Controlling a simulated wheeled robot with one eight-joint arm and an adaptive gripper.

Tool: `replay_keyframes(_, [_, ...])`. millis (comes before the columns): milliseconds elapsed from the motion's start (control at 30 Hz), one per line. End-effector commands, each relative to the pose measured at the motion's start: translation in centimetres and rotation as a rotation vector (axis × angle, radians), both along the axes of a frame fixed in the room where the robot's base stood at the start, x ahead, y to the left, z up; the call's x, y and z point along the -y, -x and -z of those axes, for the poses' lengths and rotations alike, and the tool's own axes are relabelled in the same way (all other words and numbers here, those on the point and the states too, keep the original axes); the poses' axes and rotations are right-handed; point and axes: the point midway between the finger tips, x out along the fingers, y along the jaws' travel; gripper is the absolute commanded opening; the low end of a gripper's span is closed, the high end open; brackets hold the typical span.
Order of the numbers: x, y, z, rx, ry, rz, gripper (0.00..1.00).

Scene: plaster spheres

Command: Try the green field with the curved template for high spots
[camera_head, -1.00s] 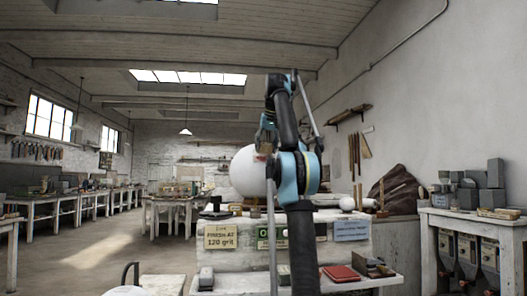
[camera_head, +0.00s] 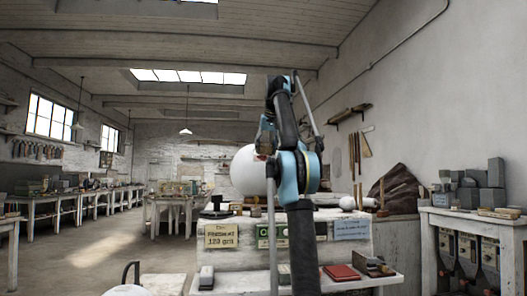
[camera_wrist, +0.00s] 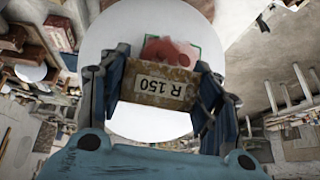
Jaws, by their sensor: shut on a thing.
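The large white plaster sphere (camera_head: 244,172) stands on the bench behind my arm. It fills the upper middle of the wrist view (camera_wrist: 108,40). The green field (camera_wrist: 197,50) shows there as a thin green-edged patch, with a red smear (camera_wrist: 168,50) over much of it. My gripper (camera_wrist: 160,84) is shut on the curved template, a worn tan block labelled "R 150" (camera_wrist: 153,90), held in front of the sphere by the field. The template hides the field's lower part. I cannot tell whether it touches the plaster. In the head view my arm hides most of the gripper.
Signs hang on the bench front, including a yellow one (camera_head: 221,236) and a blue one (camera_head: 352,230). A red book (camera_head: 341,272) lies on the lower shelf. Open floor (camera_head: 85,265) lies to the left.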

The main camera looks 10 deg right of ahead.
Motion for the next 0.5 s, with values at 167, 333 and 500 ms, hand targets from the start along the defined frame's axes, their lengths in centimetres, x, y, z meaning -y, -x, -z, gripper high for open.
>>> replay_keyframes(167, [-0.02, -0.25, 0.19, 0.000, 0.000, 0.000, 0.33])
replay_keyframes(333, [0.01, -0.33, 0.25, 0.000, 0.000, 0.000, 0.33])
replay_keyframes(500, [0.63, -0.28, 0.25, 0.000, 0.000, 0.002, 0.33])
